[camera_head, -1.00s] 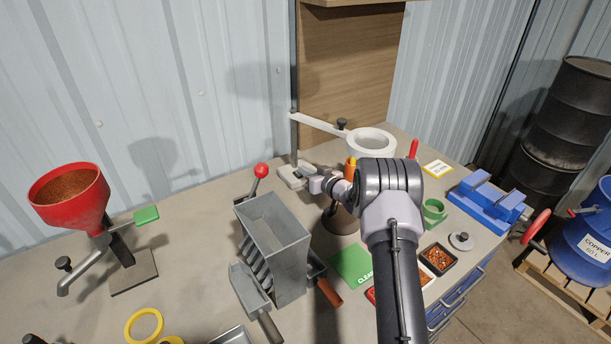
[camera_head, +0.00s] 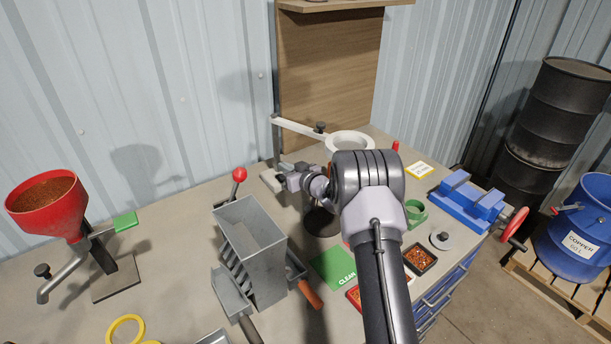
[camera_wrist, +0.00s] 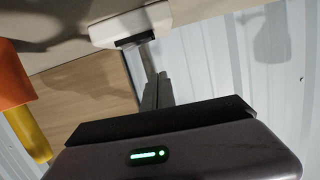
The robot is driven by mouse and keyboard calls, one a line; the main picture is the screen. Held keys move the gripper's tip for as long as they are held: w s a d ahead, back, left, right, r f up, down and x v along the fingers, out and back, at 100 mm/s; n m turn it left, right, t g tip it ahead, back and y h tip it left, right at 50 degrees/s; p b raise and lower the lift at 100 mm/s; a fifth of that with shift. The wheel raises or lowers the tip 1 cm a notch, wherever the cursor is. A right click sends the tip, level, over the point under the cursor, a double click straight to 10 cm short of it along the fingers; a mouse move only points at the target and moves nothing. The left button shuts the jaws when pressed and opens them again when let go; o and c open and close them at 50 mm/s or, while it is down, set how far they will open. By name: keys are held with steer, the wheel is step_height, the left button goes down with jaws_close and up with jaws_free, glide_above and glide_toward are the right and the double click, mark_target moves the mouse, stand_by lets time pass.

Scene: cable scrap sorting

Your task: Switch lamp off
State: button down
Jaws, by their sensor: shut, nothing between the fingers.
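I cannot tell for sure whether the ring is lit. The lamp's pale base (camera_head: 268,179) sits on the bench, partly hidden behind my gripper (camera_head: 284,178). In the wrist view the white base (camera_wrist: 112,29) is at the top, with a dark block (camera_wrist: 133,39) on its near edge. My shut, empty gripper (camera_wrist: 160,77) points toward the base, slightly below it in the picture. I see no clear contact.
An orange bottle (camera_wrist: 12,75) stands close beside my gripper in the wrist view. A grey hopper box (camera_head: 252,250) and a red-knobbed lever (camera_head: 239,175) stand left of my arm. A wooden panel (camera_head: 325,85) rises behind. Bench space at left-centre is clear.

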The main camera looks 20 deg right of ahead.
steer(key=p+v, duration=0.1)
steer(key=v, duration=0.8)
steer(key=shift+s+p, duration=0.15)
steer(key=shift+p, duration=0.25)
steer(key=shift+a+f, duration=0.1)
steer(key=shift+f, duration=0.05)
